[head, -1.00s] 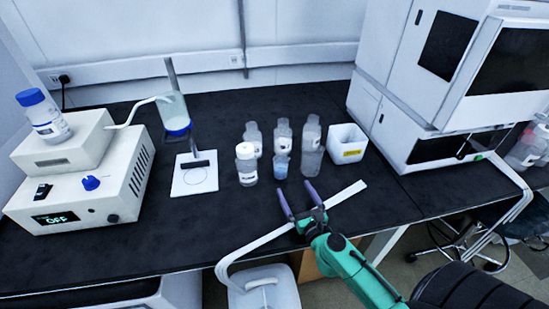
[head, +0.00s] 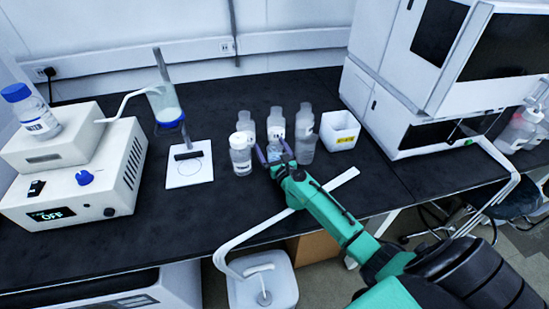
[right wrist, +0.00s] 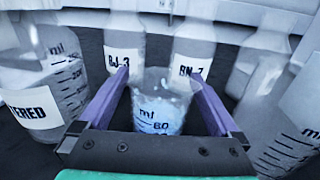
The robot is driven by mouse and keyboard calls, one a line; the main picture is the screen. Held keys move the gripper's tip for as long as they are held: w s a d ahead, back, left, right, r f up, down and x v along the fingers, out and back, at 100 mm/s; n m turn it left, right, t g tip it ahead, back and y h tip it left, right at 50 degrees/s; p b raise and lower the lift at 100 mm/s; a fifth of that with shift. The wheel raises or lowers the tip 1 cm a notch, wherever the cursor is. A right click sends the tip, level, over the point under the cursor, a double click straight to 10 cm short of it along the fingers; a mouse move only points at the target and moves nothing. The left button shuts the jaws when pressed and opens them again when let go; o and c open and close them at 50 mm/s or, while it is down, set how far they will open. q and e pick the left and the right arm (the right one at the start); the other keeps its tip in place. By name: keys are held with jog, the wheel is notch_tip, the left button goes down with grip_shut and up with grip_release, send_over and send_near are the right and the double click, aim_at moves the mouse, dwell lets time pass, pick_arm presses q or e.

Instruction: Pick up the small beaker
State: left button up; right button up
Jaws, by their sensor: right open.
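The small beaker (right wrist: 158,105) is clear with ml marks and a bluish content low in it. In the right wrist view it stands between the two purple fingers of my right gripper (right wrist: 157,82), which is open. The fingers lie on either side of it, and I cannot tell whether either touches it. In the head view my right gripper (head: 272,152) reaches in among the bottles and largely hides the beaker. My left gripper is not in view.
Bottles labelled BJ-3 (right wrist: 124,45) and BN-7 (right wrist: 192,50) stand just behind the beaker. A bottle (head: 240,158) stands close at left, a taller one (head: 306,140) at right. A white bin (head: 339,128) is beyond.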

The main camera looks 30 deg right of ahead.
jog(key=shift+s, duration=0.1)
jog(key=c, duration=1.5)
jog(key=shift+r, duration=0.1)
